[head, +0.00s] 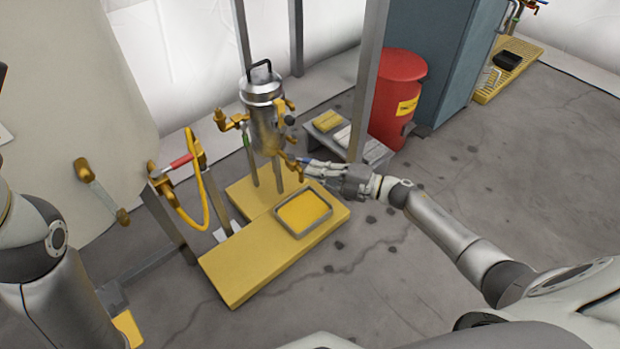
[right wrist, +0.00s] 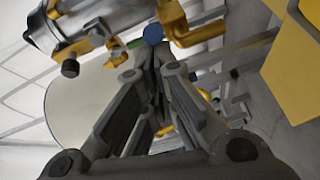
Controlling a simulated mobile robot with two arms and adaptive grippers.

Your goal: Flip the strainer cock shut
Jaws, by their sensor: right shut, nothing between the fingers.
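The strainer (head: 264,115) is an upright silver canister with a black top handle and brass fittings, standing over a yellow platform. At its lower end is a brass cock (head: 289,160) with a blue-tipped lever (head: 304,160). My right gripper (head: 308,167) is shut and empty beside this lever. In the right wrist view the shut fingers (right wrist: 155,62) point at the round blue tip (right wrist: 153,33), just beyond them; whether they touch cannot be told. The brass body (right wrist: 195,28) shows to the right of the blue tip. My left arm shows at the left edge; its gripper is out of view.
A tray with yellow contents (head: 328,218) sits on the yellow platform (head: 232,281) below the cock. A grey post (head: 369,80) and a red bin (head: 398,95) stand behind my right gripper. A yellow hose (head: 207,190) hangs at left.

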